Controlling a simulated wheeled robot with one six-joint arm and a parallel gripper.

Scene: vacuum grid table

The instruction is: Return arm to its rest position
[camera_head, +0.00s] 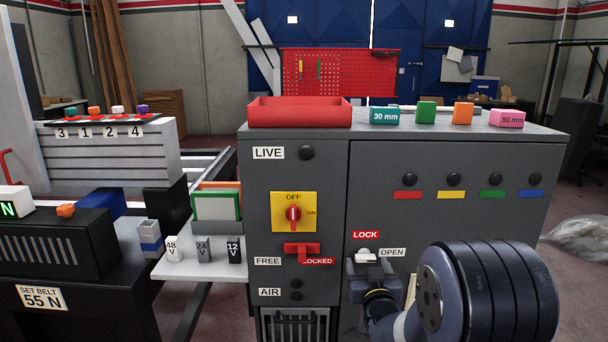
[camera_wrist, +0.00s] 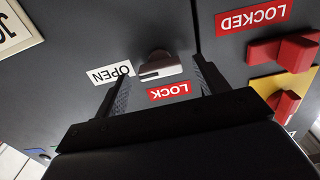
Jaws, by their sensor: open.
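My gripper (camera_wrist: 160,97) is open in the wrist view. Its two black fingers stand to either side of a light grey knob (camera_wrist: 158,65), with a visible gap on both sides. The knob sits between the red LOCK label (camera_wrist: 169,91) and the white OPEN label (camera_wrist: 111,72) on the dark cabinet front. In the head view my gripper (camera_head: 371,270) is at the cabinet face by the same knob (camera_head: 365,256). My dark arm link fills the lower right and hides part of the cabinet.
The grey cabinet (camera_head: 300,165) carries a red rotary switch (camera_head: 293,214) and a red lever (camera_head: 301,250) left of my gripper. A red tray (camera_head: 298,112) and several coloured blocks stand on top. A small shelf (camera_head: 190,268) with voltage-marked pieces juts out at left.

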